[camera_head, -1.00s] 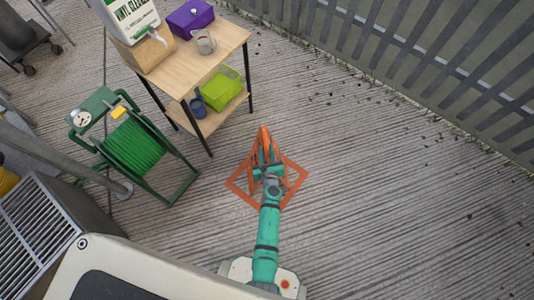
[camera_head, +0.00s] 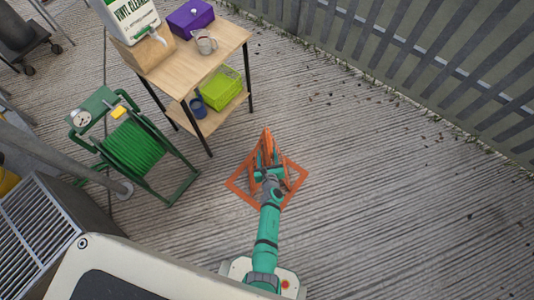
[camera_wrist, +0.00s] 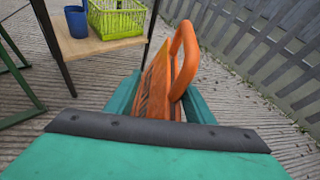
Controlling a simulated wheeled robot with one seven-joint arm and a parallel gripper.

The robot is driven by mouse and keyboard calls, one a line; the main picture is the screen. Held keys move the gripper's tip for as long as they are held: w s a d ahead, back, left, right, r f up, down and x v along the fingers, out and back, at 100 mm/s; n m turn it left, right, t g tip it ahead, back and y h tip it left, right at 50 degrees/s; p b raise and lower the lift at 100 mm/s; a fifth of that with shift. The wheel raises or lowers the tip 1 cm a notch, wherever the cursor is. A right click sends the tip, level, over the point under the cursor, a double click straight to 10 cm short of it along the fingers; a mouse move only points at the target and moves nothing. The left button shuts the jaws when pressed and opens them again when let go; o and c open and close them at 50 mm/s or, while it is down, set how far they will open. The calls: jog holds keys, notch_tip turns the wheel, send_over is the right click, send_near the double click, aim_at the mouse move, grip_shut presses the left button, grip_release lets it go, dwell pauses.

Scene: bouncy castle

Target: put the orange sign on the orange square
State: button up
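The orange sign (camera_head: 267,150) stands at or just above the orange square (camera_head: 237,190), an orange outline on the deck. I cannot tell whether the sign touches the deck. My gripper (camera_head: 268,173) is at the sign, within the outline in the head view. In the wrist view the sign (camera_wrist: 156,85), with its orange loop handle (camera_wrist: 190,55), is between my gripper's green fingers (camera_wrist: 160,100). Whether the fingers press on it is hidden by the gripper body.
A wooden two-tier table (camera_head: 215,42) stands behind and left, with a green basket (camera_head: 221,88) and blue cup (camera_head: 198,107) on its lower shelf. A green hose reel (camera_head: 133,148) stands left. A grey fence (camera_head: 430,70) runs behind. The deck at right is clear.

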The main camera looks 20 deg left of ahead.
jog(key=shift+r, duration=0.15)
jog(key=v, duration=1.1)
jog(key=shift+s+d, duration=0.2)
jog(key=shift+s, duration=0.15)
jog(key=shift+r, duration=0.1)
jog(key=s+d+r+m+t+h, duration=0.1)
jog(key=s+d+r+m, duration=0.3)
jog(key=s+r+m, duration=0.6)
jog(key=s+d+r+m+t+h, duration=0.1)
jog(key=s+d+r+m, duration=0.2)
jog(key=s+r+m, duration=0.7)
jog(key=s+d+r+m+h, duration=0.1)
jog(key=s+d+r+m, duration=0.1)
jog(key=r+m, duration=0.5)
jog(key=s+d+r+m+t+h, duration=0.1)
jog(key=r+m, duration=0.6)
jog(key=m, duration=0.8)
jog(key=shift+s+d+h, duration=0.35)
jog(key=shift+s+h, duration=0.15)
jog(key=shift+s, duration=0.7)
jog(key=shift+r, duration=0.15)
